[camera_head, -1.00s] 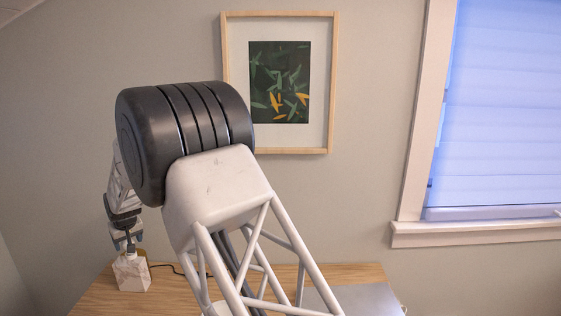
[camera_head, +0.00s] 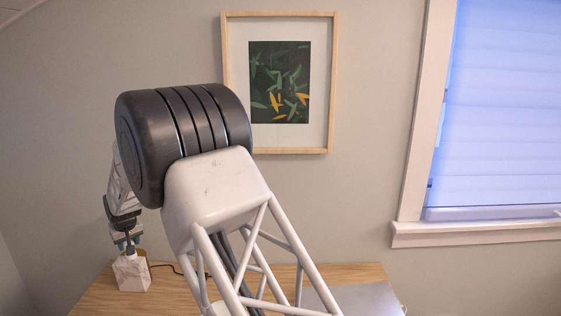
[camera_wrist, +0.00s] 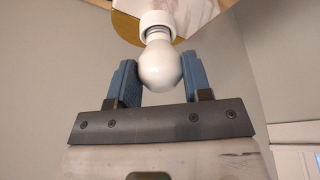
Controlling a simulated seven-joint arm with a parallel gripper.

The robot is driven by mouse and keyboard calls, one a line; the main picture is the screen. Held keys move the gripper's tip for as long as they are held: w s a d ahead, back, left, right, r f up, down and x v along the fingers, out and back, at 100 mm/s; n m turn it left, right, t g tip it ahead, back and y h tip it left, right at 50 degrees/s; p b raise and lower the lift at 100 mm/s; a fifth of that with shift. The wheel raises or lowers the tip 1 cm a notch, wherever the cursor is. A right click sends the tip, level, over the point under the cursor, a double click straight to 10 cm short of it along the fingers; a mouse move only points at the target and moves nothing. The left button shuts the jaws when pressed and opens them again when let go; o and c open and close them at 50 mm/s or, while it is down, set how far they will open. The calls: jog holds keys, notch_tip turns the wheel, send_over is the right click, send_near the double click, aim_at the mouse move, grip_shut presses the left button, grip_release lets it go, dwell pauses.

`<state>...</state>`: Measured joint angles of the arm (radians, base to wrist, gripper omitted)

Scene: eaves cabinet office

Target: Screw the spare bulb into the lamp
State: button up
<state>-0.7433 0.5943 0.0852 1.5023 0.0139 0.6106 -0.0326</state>
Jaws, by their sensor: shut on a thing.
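A white round bulb (camera_wrist: 160,66) sits between the two blue fingers of my gripper (camera_wrist: 159,78) in the wrist view, and the gripper is shut on it. The bulb's neck meets the opening of a white socket (camera_wrist: 156,20); how deep it sits cannot be told. The lamp's marble block base (camera_head: 131,272) stands on the desk at lower left in the head view. My gripper (camera_head: 127,241) is just above that block. The bulb is not clearly visible in the head view.
A wooden desk (camera_head: 178,296) runs along the wall, with a grey flat panel (camera_head: 350,299) at right. A dark cord lies behind the marble block. A framed picture (camera_head: 328,80) hangs on the wall. My arm covers much of the desk.

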jog(key=shift+a+m+t+h, duration=0.1)
jog(key=shift+m+t+h, duration=0.2)
jog(key=shift+m, duration=0.8)
jog(key=shift+a+m+t+h, duration=0.15)
jog(key=shift+m+h, duration=0.25)
jog(key=shift+m, duration=0.7)
jog(key=shift+m+h, duration=0.5)
jog(key=shift+m, duration=1.2)
jog(key=m, duration=0.2)
jog(key=m+h, duration=0.1)
jog(key=shift+a+m, duration=0.2)
jog(key=shift+m, duration=0.2)
jog(key=shift+m+g+h, duration=0.25)
jog(key=shift+m+h, duration=0.55)
jog(key=shift+m, duration=1.4)
jog(key=shift+a, duration=0.1)
